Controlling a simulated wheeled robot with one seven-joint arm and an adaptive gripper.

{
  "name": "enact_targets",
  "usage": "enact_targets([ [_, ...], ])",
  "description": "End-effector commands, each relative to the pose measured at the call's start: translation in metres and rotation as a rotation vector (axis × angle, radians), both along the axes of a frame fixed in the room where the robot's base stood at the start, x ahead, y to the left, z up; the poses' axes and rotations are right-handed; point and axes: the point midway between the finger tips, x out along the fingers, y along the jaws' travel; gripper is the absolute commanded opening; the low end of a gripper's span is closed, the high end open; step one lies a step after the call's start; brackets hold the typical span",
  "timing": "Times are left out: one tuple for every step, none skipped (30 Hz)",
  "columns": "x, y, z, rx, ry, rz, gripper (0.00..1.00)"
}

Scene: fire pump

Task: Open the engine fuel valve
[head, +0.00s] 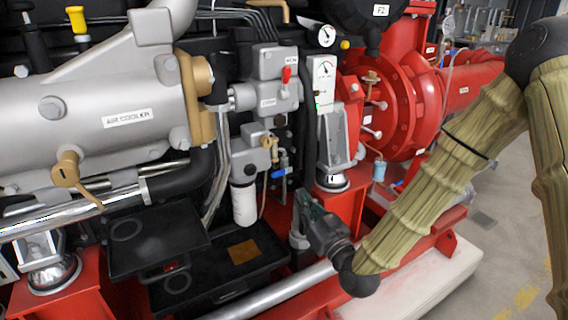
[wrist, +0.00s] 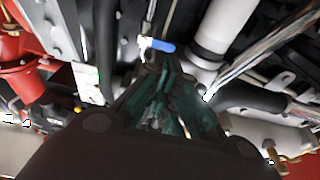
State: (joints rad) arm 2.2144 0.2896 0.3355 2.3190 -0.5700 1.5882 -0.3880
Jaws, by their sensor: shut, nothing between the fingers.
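A small valve with a blue lever handle (head: 279,173) sits on the engine, below a grey block and right of a white filter. The lever lies roughly level. No label on it can be read. In the wrist view the blue lever (wrist: 159,45) lies just beyond the fingertips, near the top middle. My gripper (head: 302,198) is below and slightly right of the lever, fingers pointing up toward it. In the wrist view my gripper (wrist: 163,66) has its green-padded fingers shut and empty. Whether the tips touch the lever cannot be told.
The white filter (head: 244,204) hangs left of the lever. A grey post on a red bracket (head: 337,205) stands close to the right of my gripper. A black tray (head: 240,258) and a silver pipe (head: 280,292) lie below. Free floor (head: 500,220) is at the right.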

Motion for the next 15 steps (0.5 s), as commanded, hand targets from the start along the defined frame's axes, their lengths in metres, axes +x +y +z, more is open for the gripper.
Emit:
enact_targets([
  [0.002, 0.001, 0.019, 0.014, -0.039, 0.001, 0.0],
  [0.002, 0.001, 0.027, 0.021, -0.062, 0.0, 0.0],
  [0.003, 0.002, 0.037, 0.028, -0.084, 0.001, 0.0],
  [0.003, 0.002, 0.042, 0.033, -0.099, 0.001, 0.0],
  [0.003, 0.002, 0.047, 0.037, -0.11, 0.0, 0.0],
  [0.003, 0.002, 0.051, 0.04, -0.122, 0.001, 0.0],
  [0.003, 0.002, 0.053, 0.042, -0.127, 0.0, 0.0],
  [0.003, 0.002, 0.054, 0.043, -0.131, 0.0, 0.0],
  [0.003, 0.002, 0.055, 0.044, -0.134, 0.001, 0.0],
  [0.003, 0.002, 0.056, 0.044, -0.135, 0.001, 0.0],
  [0.003, 0.002, 0.055, 0.044, -0.135, 0.001, 0.0],
  [0.003, 0.002, 0.055, 0.044, -0.134, 0.001, 0.0],
  [0.003, 0.002, 0.055, 0.044, -0.134, 0.001, 0.0],
  [0.003, 0.002, 0.055, 0.044, -0.134, 0.001, 0.0],
  [0.003, 0.002, 0.055, 0.044, -0.133, 0.001, 0.0],
])
